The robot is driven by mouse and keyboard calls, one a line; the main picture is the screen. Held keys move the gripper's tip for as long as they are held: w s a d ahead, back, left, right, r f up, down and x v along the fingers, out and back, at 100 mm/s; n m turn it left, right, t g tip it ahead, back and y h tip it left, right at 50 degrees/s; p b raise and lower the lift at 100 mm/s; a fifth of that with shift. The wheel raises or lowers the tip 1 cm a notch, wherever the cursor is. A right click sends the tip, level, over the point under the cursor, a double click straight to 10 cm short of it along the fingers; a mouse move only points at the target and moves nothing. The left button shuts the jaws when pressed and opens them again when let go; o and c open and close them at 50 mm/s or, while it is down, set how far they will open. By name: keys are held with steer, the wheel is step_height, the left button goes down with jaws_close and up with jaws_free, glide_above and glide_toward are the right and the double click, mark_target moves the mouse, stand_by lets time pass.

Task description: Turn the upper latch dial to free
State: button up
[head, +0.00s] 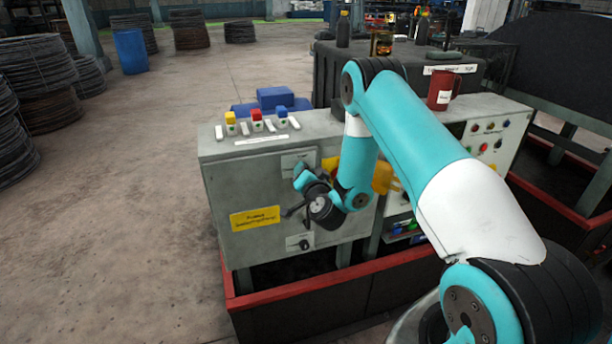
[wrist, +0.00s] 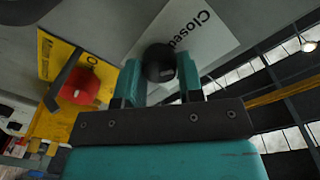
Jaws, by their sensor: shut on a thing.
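The upper latch dial (wrist: 160,62) is a round black knob in the wrist view, in front of a white plate (wrist: 196,32) on which the word "Closed" can be read. My gripper (wrist: 160,80) has its two teal fingers on either side of the knob and is shut on it. In the head view my gripper (head: 303,172) is at the cabinet front by the upper white plate (head: 292,160); there the upper dial is hidden by my gripper. A lower black dial (head: 304,244) sits on its own plate below.
A red knob (wrist: 80,88) on a yellow plate (wrist: 58,58) is close beside my gripper in the wrist view. The grey cabinet (head: 222,190) has coloured buttons on top and a yellow sign (head: 255,218) in front. A red-edged frame (head: 300,288) runs below. Open floor lies left.

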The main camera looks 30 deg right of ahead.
steer(key=m+b, duration=0.2)
steer(key=m, duration=0.4)
steer(key=shift+d, duration=0.1)
steer(key=m+y+b, duration=0.1)
steer(key=m, duration=0.4)
steer(key=shift+m+b, duration=0.3)
steer(key=shift+b, duration=0.1)
stand_by(0.3)
steer(key=o, duration=0.9)
